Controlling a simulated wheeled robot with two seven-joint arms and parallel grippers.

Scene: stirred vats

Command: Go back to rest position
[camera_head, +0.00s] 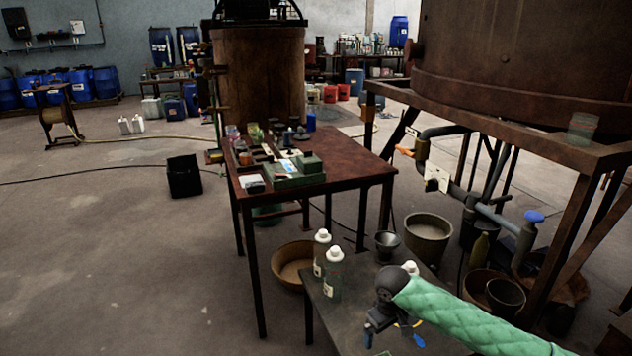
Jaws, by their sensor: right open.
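My right arm, in a green quilted sleeve, comes in from the lower right of the head view. My right gripper (393,333) points down over the small dark table (345,313). Its jaws are open, and I see nothing held between them. White-capped bottles (333,275) stand on the table to the left of the gripper, and another white cap (410,268) shows just behind my wrist. The arm hides part of the tabletop. My left gripper does not show.
A brown table (345,165) with several small items stands behind. Rusty vats (258,75) on stands rise at the back and right, with pipes and a blue valve (534,216). Buckets (428,235) stand on the floor at right. The floor at left is mostly clear, with a black crate (184,177).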

